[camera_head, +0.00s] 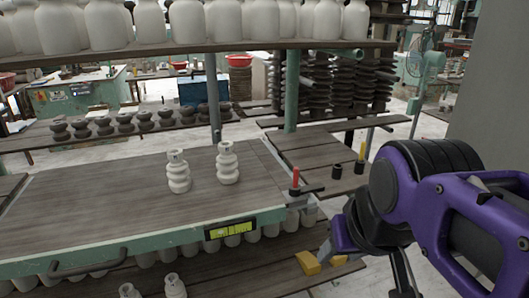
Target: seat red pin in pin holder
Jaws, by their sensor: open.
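The red pin (295,178) stands upright at the right end of the grey-brown work table. Its lower end meets a dark base (294,191); I cannot tell how it is held there. An empty-looking dark pin holder (337,171) stands to its right on the plank bench. A yellow pin (362,151) stands upright in another dark holder (359,167) further right. My gripper (323,262), with yellow fingertips, is open at the lower right, below the red pin in the picture and apart from it. My purple arm partly hides the gripper.
Two pale ribbed clay pieces (178,171) (228,163) stand on the work table (110,212), whose left and front are clear. A shelf of white vessels (108,25) hangs above. Its post (292,92) rises behind the pins. More pale pieces (173,286) stand on the lower shelf.

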